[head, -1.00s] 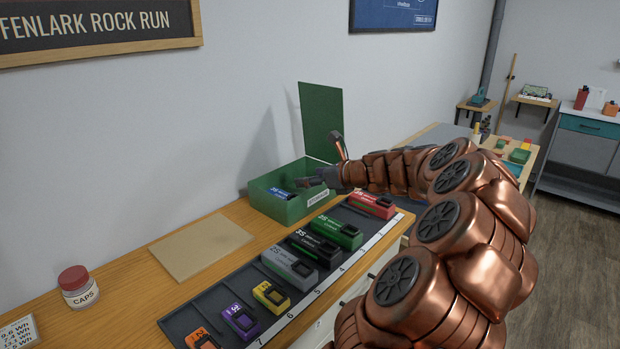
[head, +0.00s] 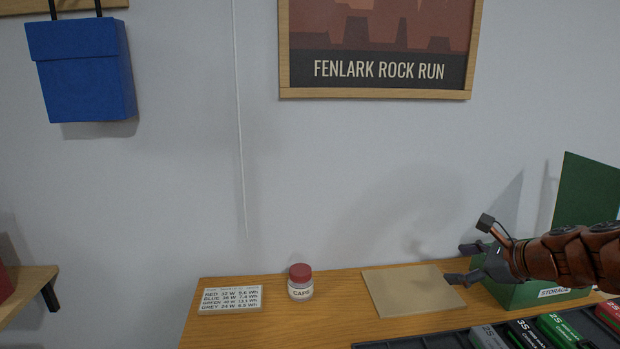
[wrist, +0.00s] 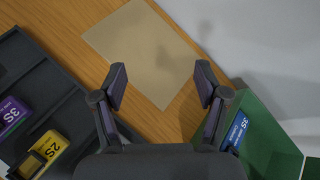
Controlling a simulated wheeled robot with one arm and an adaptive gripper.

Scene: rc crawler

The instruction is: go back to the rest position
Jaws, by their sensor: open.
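My gripper (head: 462,265) is at the right of the head view, above the bench, in front of the green storage box. Its two fingers are spread with nothing between them. In the wrist view my gripper (wrist: 160,88) is open and empty over the tan board (wrist: 140,50). The green storage box (wrist: 262,125) is to its right there, with a blue 3S pack (wrist: 237,130) inside. In the head view the green box (head: 520,295) is partly hidden by my arm, and its lid (head: 585,190) stands up.
The dark battery rack (head: 430,342) lies along the front of the bench with several packs. The tan board (head: 412,290), a CAPS jar (head: 300,284) and a label card (head: 230,300) are on the bench. A blue box (head: 82,75) hangs on the wall.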

